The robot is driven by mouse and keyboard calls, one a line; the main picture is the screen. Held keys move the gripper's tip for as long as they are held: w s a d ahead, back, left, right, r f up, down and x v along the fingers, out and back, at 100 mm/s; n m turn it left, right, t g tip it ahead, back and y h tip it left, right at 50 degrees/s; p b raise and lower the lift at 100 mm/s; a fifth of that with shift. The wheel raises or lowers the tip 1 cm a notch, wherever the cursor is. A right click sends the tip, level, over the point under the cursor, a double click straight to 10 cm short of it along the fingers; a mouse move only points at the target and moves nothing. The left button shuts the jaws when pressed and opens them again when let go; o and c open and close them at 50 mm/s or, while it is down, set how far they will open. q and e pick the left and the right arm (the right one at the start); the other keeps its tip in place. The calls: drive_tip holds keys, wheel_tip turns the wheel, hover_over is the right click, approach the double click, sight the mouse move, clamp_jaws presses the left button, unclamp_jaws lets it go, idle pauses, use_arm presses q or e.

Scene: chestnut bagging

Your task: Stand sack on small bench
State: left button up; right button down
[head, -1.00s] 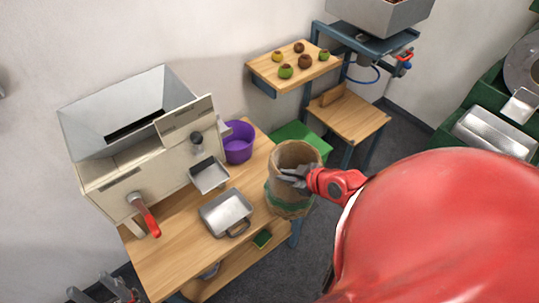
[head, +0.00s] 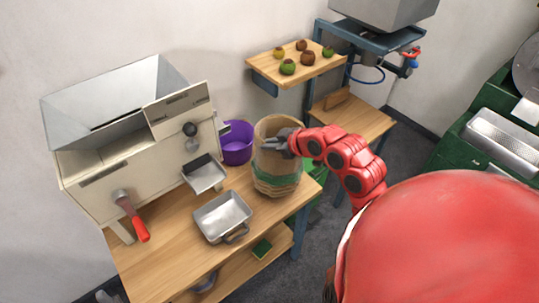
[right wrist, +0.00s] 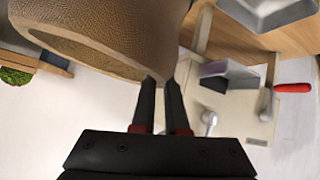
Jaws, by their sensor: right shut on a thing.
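The sack (head: 279,172) is brown burlap with a green band, upright and open at the top. It is over the right end of the wooden worktable; I cannot tell whether its base touches the top. My right gripper (head: 277,143) is shut on its rim. In the right wrist view the fingers (right wrist: 163,103) pinch the rim of the sack (right wrist: 110,30). The small bench (head: 372,120), a low wooden top on blue legs, stands behind and right of the sack, partly hidden by my right arm.
The worktable (head: 165,245) holds a cream machine (head: 140,140) with a red handle, a purple bucket (head: 237,142) and a metal pan (head: 222,216).

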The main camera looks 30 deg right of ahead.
sight(270, 157)
wheel_tip(270, 157, down, 3)
drive_tip(key=shift+f+b, duration=0.1)
drive_tip(key=shift+b, duration=0.85)
drive_tip(key=c, duration=0.9)
unclamp_jaws()
drive_tip(key=shift+c, duration=0.2)
drive_tip(key=shift+s, duration=0.1)
drive_tip(key=shift+s+d+r, duration=0.15)
drive_tip(key=shift+s+r, duration=0.2)
drive_tip(key=shift+s, duration=0.05)
drive_tip(key=b+v, duration=0.1)
drive_tip(key=v, duration=1)
drive_tip(key=shift+f, duration=0.1)
